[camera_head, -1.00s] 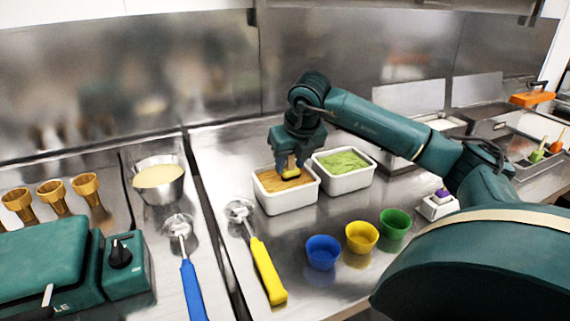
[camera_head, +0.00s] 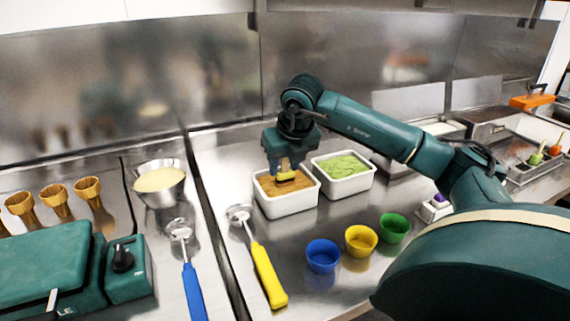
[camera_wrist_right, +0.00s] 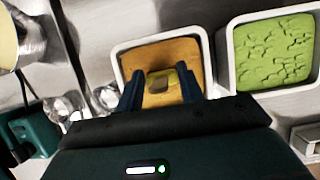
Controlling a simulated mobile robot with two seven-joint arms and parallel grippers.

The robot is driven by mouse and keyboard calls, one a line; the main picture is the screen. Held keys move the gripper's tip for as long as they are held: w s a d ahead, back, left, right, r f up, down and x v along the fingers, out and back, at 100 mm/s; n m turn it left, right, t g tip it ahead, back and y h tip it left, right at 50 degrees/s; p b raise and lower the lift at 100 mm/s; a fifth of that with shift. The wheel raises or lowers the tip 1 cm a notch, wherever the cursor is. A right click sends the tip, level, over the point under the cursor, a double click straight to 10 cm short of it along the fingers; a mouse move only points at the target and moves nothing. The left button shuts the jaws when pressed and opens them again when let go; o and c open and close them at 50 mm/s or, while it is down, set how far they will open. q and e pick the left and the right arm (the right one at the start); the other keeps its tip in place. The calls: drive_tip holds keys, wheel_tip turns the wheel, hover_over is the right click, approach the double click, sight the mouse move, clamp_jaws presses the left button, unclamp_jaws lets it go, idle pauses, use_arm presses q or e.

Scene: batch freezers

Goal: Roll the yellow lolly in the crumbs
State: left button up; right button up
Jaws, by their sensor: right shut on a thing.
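The yellow lolly (camera_head: 287,175) is in my right gripper (camera_head: 284,163), which is shut on it from above. The lolly is down at the brown crumbs (camera_head: 302,186) in a white square tub (camera_head: 289,205). In the right wrist view the yellow lolly (camera_wrist_right: 178,78) shows between the two dark fingers (camera_wrist_right: 160,92), over the brown crumbs (camera_wrist_right: 160,54). Whether it presses into the crumbs or only touches them I cannot tell. My left gripper is not in view.
A white tub of green stuff (camera_head: 342,165) stands right beside the crumb tub. Blue (camera_head: 323,256), yellow (camera_head: 361,241) and green cups (camera_head: 393,228) stand in front. A yellow-handled scoop (camera_head: 266,272) lies front left. A metal bowl (camera_head: 160,185) stands further left.

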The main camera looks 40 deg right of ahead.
drive_tip(key=shift+r+p, duration=1.7)
drive_tip(key=shift+r, duration=0.85)
drive_tip(key=shift+r, duration=0.3)
wheel_tip(320, 180, up, 4)
drive_tip(key=p, duration=0.4)
drive_tip(key=shift+r, duration=0.25)
drive_tip(key=shift+f, duration=0.1)
drive_tip(key=shift+s, duration=0.1)
